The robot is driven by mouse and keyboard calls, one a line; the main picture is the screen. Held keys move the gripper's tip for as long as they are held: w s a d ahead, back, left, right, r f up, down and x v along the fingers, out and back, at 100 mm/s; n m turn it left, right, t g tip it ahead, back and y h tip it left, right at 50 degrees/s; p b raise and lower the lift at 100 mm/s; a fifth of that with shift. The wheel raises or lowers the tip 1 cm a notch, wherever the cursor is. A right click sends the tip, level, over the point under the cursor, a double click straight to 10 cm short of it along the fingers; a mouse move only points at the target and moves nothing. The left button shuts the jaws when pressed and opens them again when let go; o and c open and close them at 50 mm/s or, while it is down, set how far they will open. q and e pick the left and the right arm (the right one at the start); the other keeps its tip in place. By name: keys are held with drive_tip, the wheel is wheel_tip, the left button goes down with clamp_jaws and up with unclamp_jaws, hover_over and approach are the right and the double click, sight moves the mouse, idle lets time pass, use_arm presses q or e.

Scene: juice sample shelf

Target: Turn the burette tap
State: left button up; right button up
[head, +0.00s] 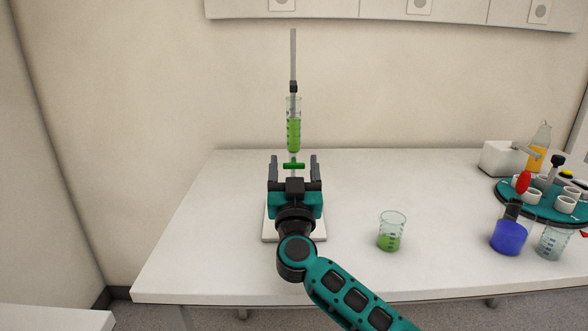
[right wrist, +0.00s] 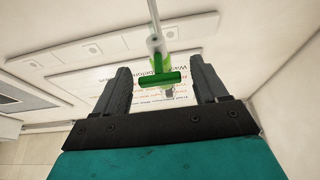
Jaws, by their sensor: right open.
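The burette (head: 293,125) is a clear tube with green liquid, held upright on a grey rod above a white base plate (head: 272,236). Its green tap (head: 294,166) has a crosswise handle just below the tube. My right gripper (head: 294,165) is open, with one finger on each side of the tap. In the right wrist view the green tap handle (right wrist: 153,79) lies between the two dark fingers, with gaps on both sides. What stands directly under the tap is hidden by my gripper. My left gripper is not in view.
A beaker with green liquid (head: 391,232) stands right of the base plate. The bench's left part is clear.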

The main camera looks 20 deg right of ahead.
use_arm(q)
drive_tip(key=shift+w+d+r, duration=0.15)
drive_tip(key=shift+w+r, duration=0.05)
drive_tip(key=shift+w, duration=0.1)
use_arm(e)
drive_tip(key=shift+w+r, duration=0.1)
drive_tip(key=shift+w, duration=0.15)
drive_tip(key=c, duration=1.1)
drive_tip(key=shift+o, duration=0.2)
drive_tip(key=shift+r+m+h+p, duration=0.2)
drive_tip(key=shift+m+h+p, duration=0.3)
drive_tip(key=shift+m+p, duration=0.7)
drive_tip(key=m+g+h+p, duration=0.1)
drive_tip(key=m, duration=0.1)
drive_tip(key=shift+m, duration=0.3)
drive_tip(key=shift+f+m+g+h+p, duration=0.15)
drive_tip(key=shift+m+g+h+p, duration=0.4)
drive_tip(key=shift+m, duration=0.65)
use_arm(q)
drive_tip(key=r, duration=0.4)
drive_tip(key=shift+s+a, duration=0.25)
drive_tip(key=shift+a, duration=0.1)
